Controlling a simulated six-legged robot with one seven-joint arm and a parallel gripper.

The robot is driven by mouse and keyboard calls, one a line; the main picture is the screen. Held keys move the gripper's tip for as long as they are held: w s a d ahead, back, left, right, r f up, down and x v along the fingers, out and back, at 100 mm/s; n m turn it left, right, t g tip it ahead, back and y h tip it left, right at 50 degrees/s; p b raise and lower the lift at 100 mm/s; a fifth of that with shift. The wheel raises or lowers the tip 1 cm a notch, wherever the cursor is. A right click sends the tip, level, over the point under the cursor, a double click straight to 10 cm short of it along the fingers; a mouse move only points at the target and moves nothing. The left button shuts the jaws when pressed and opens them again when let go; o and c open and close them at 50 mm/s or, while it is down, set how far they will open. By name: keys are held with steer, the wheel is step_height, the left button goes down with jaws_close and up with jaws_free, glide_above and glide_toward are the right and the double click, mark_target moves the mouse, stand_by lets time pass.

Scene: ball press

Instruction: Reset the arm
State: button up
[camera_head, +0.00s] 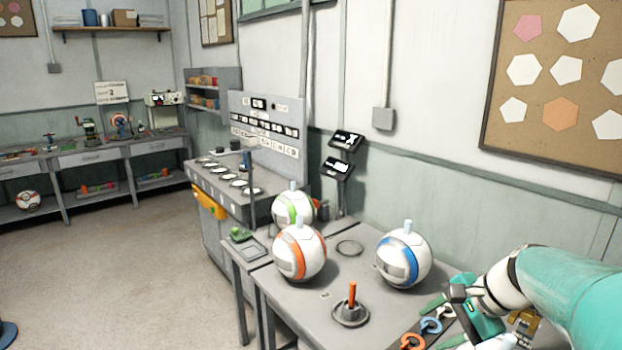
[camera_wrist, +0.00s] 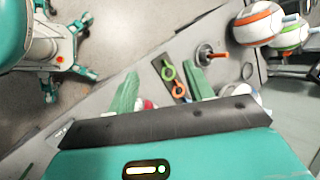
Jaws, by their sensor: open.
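My teal arm reaches in from the right in the head view, over the right end of the grey table (camera_head: 322,312). My gripper (camera_head: 440,318) is low over that end, beside a dark strip of ring-ended pieces. In the wrist view its two green fingers (camera_wrist: 163,92) stand apart with no object held between them. An orange ring piece (camera_head: 412,341) and a blue ring piece (camera_head: 431,325) lie near the fingers. In the wrist view a green ring piece (camera_wrist: 168,72) shows between the fingertips. My gripper's body hides part of the table there.
An orange-banded ball (camera_head: 300,255), a green-banded ball (camera_head: 294,207) and a blue-banded ball (camera_head: 403,259) stand on the tables. An orange-handled lever (camera_head: 351,299) stands in front. Two small black screens (camera_head: 338,168) rise behind.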

steer(key=s+a+n+h, duration=0.2)
steer(key=s+a+n, duration=0.2)
steer(key=s+n, duration=0.2)
steer(key=s+a+r+n+t+h, duration=0.1)
steer(key=s+a+n+h, duration=0.2)
steer(key=s+a+n, duration=0.2)
steer(key=shift+s+a+r+n+t+h, duration=0.25)
steer(key=shift+s+n, duration=0.95)
steer(key=shift+s, duration=1.05)
